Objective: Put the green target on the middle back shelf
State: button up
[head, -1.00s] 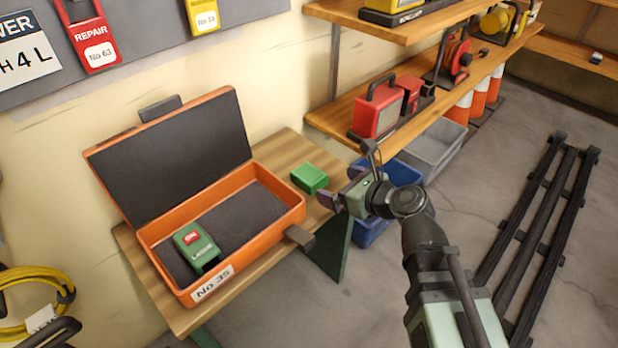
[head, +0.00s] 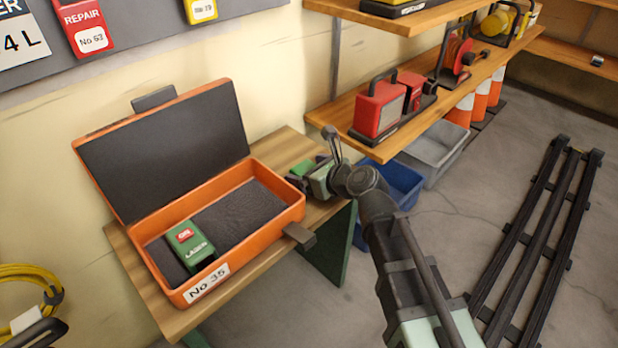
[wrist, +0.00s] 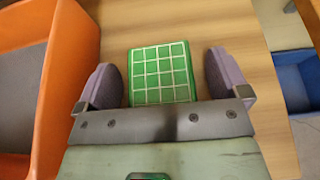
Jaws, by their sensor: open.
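The green target (wrist: 160,72) is a green block with a white grid on its face. In the wrist view it lies on the wooden bench (wrist: 225,35) between the two purple-grey fingers of my gripper (wrist: 163,85), which is open; whether either finger touches it I cannot tell. In the head view the target (head: 301,169) is partly hidden by my gripper (head: 305,182). Wooden shelves stand to the right: a lower one (head: 340,118), an upper one (head: 430,24) and a far one (head: 560,52) at the back. I cannot tell which is the middle back shelf.
An open orange case (head: 278,217) marked No 35 stands left of the target, with a green laser (head: 190,243) inside. Red devices (head: 380,110) occupy the lower shelf. A blue bin (head: 402,185) and a grey bin (head: 440,150) sit below. Black rails (head: 540,225) lie on the floor.

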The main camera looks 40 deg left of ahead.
jog(key=shift+c, duration=0.4)
jog(key=c, duration=1)
jog(key=shift+c, duration=0.2)
notch_tip(320, 180, up, 20)
jog(key=p, duration=2)
jog(key=shift+r, duration=0.15)
